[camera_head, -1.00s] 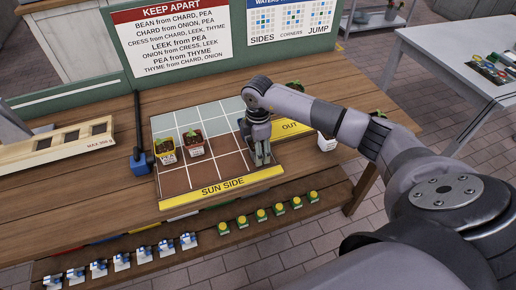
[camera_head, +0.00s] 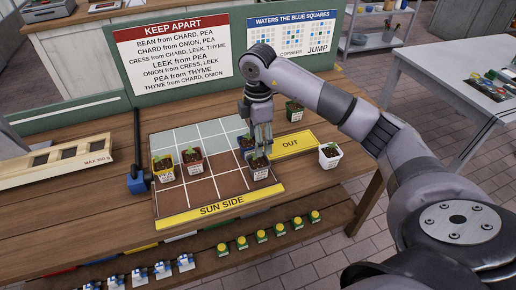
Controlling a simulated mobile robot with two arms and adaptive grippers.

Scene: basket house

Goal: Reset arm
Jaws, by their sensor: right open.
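My right gripper (camera_head: 262,148) points down, open, just above a small plant pot (camera_head: 259,172) at the right of the grid board's front row. Whether its fingertips touch the seedling I cannot tell. A blue pot (camera_head: 245,147) stands just behind, partly hidden by the fingers. A yellow pot (camera_head: 164,175) and a red pot (camera_head: 193,163), each with a seedling and white label, stand on the left part of the grid board (camera_head: 203,190). A white pot (camera_head: 330,160) and a dark green pot (camera_head: 294,113) stand near the yellow OUT strip (camera_head: 290,145). My left gripper is not in view.
A wooden scale-like tray (camera_head: 55,160) and a blue-based post (camera_head: 138,181) stand left. A green sign board (camera_head: 130,85) rises behind. A lower front shelf (camera_head: 215,262) holds small blue-white and yellow-green items. A grey table (camera_head: 440,65) is at the right.

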